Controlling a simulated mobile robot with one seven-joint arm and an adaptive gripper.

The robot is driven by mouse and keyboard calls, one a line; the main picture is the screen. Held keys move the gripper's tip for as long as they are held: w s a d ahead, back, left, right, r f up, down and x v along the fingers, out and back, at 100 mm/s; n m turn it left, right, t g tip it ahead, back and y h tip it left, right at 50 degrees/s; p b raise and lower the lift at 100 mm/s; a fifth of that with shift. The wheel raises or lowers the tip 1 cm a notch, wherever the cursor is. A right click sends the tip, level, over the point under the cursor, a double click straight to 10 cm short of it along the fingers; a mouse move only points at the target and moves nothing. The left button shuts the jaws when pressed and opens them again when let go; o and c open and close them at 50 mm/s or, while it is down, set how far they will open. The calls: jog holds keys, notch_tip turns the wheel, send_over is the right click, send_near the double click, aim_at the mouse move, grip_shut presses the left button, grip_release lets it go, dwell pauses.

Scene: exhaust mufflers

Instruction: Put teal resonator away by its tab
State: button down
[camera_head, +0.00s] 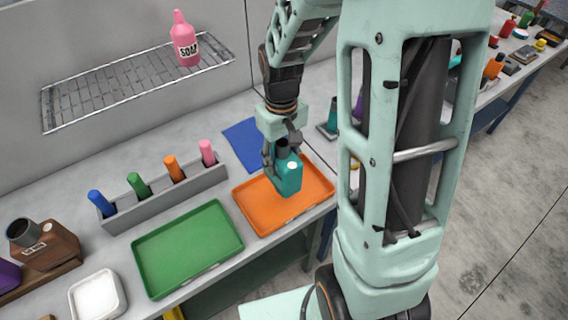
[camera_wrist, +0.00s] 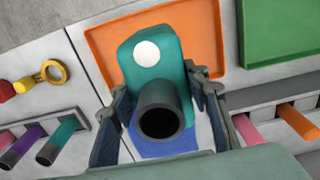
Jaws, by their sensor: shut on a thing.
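The teal resonator (camera_head: 287,172) hangs in my gripper (camera_head: 283,150) over the orange tray (camera_head: 252,222) in the head view. It also shows in the wrist view (camera_wrist: 160,65), a teal block with a white round spot and a dark open pipe end facing the camera. My gripper's fingers (camera_wrist: 165,118) are on both sides of the resonator near its pipe end, shut on it. The tab cannot be made out. Whether the resonator touches the tray is hard to tell, but it seems to be above it.
A green tray (camera_head: 188,247) lies left of the orange tray. A grey rack (camera_head: 165,198) with several coloured cylinders stands behind. A blue mat (camera_head: 243,143) lies behind the orange tray. A brown muffler (camera_head: 52,246) and white dish (camera_head: 97,297) are at left. A wire shelf (camera_head: 140,88) is above.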

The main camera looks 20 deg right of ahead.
jog(key=f, duration=0.1)
jog(key=f+b, duration=0.1)
jog(key=w+f, duration=0.1)
jog(key=shift+d+b, duration=0.35)
jog(key=shift+b, duration=0.05)
jog(key=shift+s+a+f, duration=0.2)
jog(key=shift+f, duration=0.05)
jog(key=shift+f+b, duration=0.15)
jog(key=shift+b, duration=0.15)
jog(key=c, duration=1.1)
grip_release()
notch_tip(320, 180, up, 12)
jog(key=shift+r, duration=0.15)
